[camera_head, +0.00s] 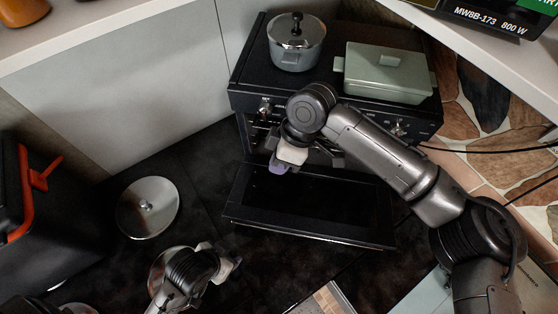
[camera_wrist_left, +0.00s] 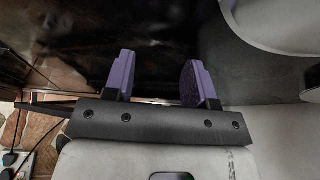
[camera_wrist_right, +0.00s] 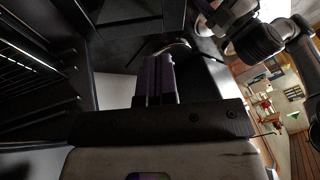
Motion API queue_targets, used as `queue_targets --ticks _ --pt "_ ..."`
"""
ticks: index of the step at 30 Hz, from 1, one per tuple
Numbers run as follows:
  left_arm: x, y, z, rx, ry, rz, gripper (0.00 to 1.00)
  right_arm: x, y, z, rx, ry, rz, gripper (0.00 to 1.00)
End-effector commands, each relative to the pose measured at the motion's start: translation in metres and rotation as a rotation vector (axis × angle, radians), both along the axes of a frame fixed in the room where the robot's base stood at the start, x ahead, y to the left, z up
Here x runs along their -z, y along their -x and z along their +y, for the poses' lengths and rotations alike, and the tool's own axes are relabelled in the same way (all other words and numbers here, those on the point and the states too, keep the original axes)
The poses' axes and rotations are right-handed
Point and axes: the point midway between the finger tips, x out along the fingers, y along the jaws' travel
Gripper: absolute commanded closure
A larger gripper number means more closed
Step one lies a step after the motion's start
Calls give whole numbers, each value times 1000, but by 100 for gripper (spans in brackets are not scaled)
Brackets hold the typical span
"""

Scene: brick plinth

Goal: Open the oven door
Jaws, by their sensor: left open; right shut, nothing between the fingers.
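The black oven (camera_head: 325,95) stands at the back centre of the head view. My right gripper (camera_head: 280,165) is shut and empty, above the left part of the lowered door in front of the oven opening. The right arm hides part of the oven front. In the right wrist view its purple fingers (camera_wrist_right: 155,80) are together, with oven rack bars (camera_wrist_right: 30,60) at left. My left gripper (camera_head: 225,262) is open and empty, low in front of the door; its fingers (camera_wrist_left: 160,80) are apart.
A steel pot (camera_head: 296,45) and a green lidded dish (camera_head: 388,72) stand on the stove top. White counters border the sides.

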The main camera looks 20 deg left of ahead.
Motion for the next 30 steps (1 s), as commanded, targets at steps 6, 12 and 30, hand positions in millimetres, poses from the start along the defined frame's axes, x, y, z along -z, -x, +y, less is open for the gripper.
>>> queue_targets --ticks 6,12,30 --pt "-4 15 23 -31 -82 81 49 -1 0 0 1 0 1 100" --pt "-20 18 27 -38 -98 98 49 -5 -2 1 1 1 12 100" --pt "-13 18 27 -37 -96 97 49 -23 -11 -5 1 1 9 100"
